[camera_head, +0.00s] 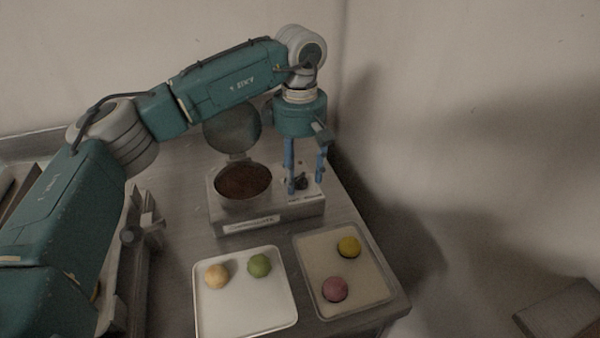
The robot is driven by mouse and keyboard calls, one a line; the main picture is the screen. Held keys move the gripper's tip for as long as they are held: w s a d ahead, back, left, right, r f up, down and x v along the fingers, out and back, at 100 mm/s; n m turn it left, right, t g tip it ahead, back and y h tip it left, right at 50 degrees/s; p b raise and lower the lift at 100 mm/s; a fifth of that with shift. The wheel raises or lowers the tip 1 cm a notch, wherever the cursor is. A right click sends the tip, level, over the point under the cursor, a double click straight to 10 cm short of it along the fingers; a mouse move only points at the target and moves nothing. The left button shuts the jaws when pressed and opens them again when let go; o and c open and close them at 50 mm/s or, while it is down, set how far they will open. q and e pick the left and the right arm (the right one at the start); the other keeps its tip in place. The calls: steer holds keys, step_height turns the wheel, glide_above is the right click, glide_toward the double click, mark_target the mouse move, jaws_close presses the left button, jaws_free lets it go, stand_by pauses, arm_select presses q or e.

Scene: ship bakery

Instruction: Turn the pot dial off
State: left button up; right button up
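The pot (243,184) is a round well of dark brown content set in a metal unit (268,220) on the table. Its round lid (228,130) stands raised behind it. A small dark dial (301,182) sits on the unit's top, to the right of the pot. My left gripper (305,182) points down over the dial with its two blue fingers apart. One finger is at the dial's left edge, the other stands off to its right. I cannot tell whether either finger touches the dial. The dial's setting is too small to read. My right gripper is not in view.
In front of the unit lie a white tray (245,315) with an orange and a green ball, and a beige tray (355,293) with a yellow and a pink ball. The table's right edge is close to the gripper, with a wall behind. A box-like object (562,312) is at lower right.

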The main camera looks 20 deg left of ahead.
mark_target(300, 176)
arm_select(q)
steer(key=shift+f, duration=0.1)
step_height(300, 176, up, 12)
stand_by(0.5)
